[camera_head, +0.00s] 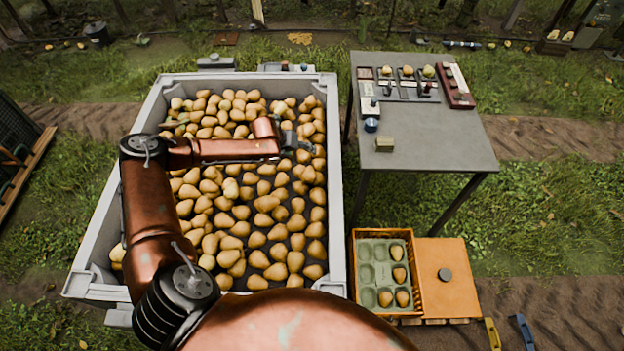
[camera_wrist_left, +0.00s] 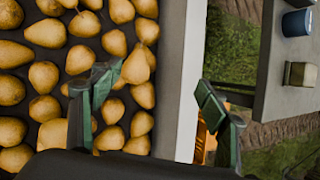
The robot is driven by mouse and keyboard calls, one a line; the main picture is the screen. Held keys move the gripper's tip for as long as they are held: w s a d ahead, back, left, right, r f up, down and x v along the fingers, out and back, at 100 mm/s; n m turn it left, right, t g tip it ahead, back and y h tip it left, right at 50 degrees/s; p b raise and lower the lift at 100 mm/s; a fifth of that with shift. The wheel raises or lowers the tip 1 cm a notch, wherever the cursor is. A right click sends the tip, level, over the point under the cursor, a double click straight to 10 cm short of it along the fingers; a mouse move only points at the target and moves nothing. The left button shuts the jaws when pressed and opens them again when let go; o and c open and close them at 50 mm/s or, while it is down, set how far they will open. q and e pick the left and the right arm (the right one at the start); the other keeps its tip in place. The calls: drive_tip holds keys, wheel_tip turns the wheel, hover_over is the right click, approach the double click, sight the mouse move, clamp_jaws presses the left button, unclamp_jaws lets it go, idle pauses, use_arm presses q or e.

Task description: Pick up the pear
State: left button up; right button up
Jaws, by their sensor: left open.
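Many yellow-brown pears (camera_head: 262,222) lie in the large grey bin (camera_head: 335,215); I cannot tell which one the task means. My left arm reaches over the bin from the left. My left gripper (camera_head: 298,143) is over the pears near the bin's right wall. In the left wrist view, the gripper (camera_wrist_left: 155,85) is open, with nothing between its fingers held. One finger is over the pears and partly covers them, beside a pear (camera_wrist_left: 136,68); the other is past the bin's rim (camera_wrist_left: 182,100). My right gripper is not in view.
A grey table (camera_head: 440,145) with sorting trays, a blue cup (camera_head: 371,124) and a small block (camera_head: 384,145) stands right of the bin. Below it, an orange crate (camera_head: 354,262) holds a green tray (camera_head: 366,250) with several pears, beside an orange board (camera_head: 447,300).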

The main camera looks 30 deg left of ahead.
use_arm(q)
drive_tip(key=b, duration=0.6)
hover_over(305, 173)
drive_tip(key=s, duration=0.2)
drive_tip(key=shift+g, duration=0.3)
drive_tip(key=f, duration=1.1)
drive_tip(key=shift+a, duration=0.4)
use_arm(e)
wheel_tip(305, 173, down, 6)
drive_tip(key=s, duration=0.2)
use_arm(q)
drive_tip(key=shift+w+f, duration=0.15)
drive_tip(key=shift+f, duration=0.2)
drive_tip(key=shift+b+x, duration=0.5)
drive_tip(key=shift+x, duration=0.8)
drive_tip(key=x, duration=0.1)
drive_tip(key=b+x, duration=0.1)
drive_tip(key=x, duration=0.2)
drive_tip(key=shift+s+f+b, duration=0.1)
drive_tip(key=shift+s+b, duration=0.2)
drive_tip(key=shift+b, duration=0.1)
drive_tip(key=shift+w+d+f, duration=0.1)
drive_tip(key=shift+w+f, duration=0.05)
drive_tip(key=shift+f, duration=0.05)
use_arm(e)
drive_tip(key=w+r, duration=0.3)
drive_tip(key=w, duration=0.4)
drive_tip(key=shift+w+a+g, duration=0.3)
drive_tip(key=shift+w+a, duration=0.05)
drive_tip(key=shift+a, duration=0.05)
